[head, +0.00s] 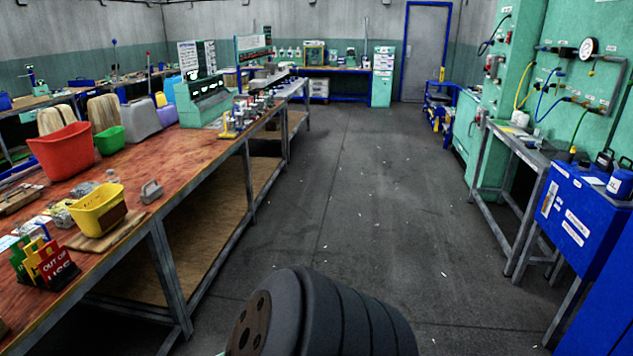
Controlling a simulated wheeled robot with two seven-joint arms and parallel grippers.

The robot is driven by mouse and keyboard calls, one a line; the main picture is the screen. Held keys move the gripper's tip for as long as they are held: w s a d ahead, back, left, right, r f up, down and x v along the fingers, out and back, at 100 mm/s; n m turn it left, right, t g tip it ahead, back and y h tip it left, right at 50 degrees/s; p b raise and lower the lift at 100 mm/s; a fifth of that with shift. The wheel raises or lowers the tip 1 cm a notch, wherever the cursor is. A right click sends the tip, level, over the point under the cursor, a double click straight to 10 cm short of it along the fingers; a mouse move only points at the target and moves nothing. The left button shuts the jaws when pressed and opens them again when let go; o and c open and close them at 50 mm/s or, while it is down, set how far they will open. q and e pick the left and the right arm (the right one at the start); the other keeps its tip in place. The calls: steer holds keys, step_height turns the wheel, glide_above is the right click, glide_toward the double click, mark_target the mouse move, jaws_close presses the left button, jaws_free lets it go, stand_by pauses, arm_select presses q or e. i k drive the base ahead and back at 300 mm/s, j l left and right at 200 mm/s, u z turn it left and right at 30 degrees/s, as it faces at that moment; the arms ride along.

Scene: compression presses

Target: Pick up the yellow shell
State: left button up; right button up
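A yellow open-topped shell (97,209) stands on the brown-red top of the long workbench (165,172) at the left. It has a dark patch on its near side and rests on or against a flat tan board (103,233). I cannot tell what is inside it. Neither of my grippers is in view.
A red bin (62,150), a green bin (109,140), a grey block with a handle (151,191) and upright coloured signs (43,262) share the bench. The grey floor aisle (370,190) is open. A blue cabinet (580,215) stands right.

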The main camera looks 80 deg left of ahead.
mark_target(98, 218)
steer(key=l+u, duration=0.1)
steer(key=u, duration=3.95)
steer(key=i+l, duration=0.3)
steer(key=i, duration=0.2)
steer(key=j+u, duration=0.05)
